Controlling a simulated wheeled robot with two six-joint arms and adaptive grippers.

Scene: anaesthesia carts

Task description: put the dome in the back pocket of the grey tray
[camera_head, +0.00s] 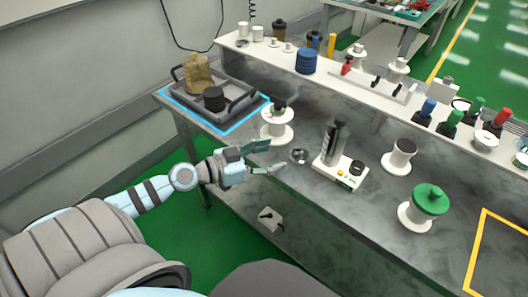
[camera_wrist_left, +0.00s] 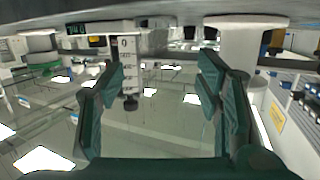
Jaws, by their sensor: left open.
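A small shiny silver, rounded thing, which looks like the dome (camera_head: 299,156), sits on the grey marbled table in the head view. The grey tray (camera_head: 186,102) stands at the table's far left end, inside a blue outline. A tan lumpy item (camera_head: 197,75) and a black round item (camera_head: 214,100) are in it, and its pockets are partly hidden. My left gripper (camera_head: 275,157) is open and empty, just left of the dome, its fingers pointing toward it. In the left wrist view the open fingers (camera_wrist_left: 163,75) show nothing between them that I can identify as the dome. My right gripper is not visible.
A white spool (camera_head: 277,133) stands between tray and gripper. Right of the dome is a white device with a dark cylinder (camera_head: 332,143), then another white spool (camera_head: 399,157) and a green-topped spool (camera_head: 422,206). A raised white shelf (camera_head: 390,100) with several items runs behind.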

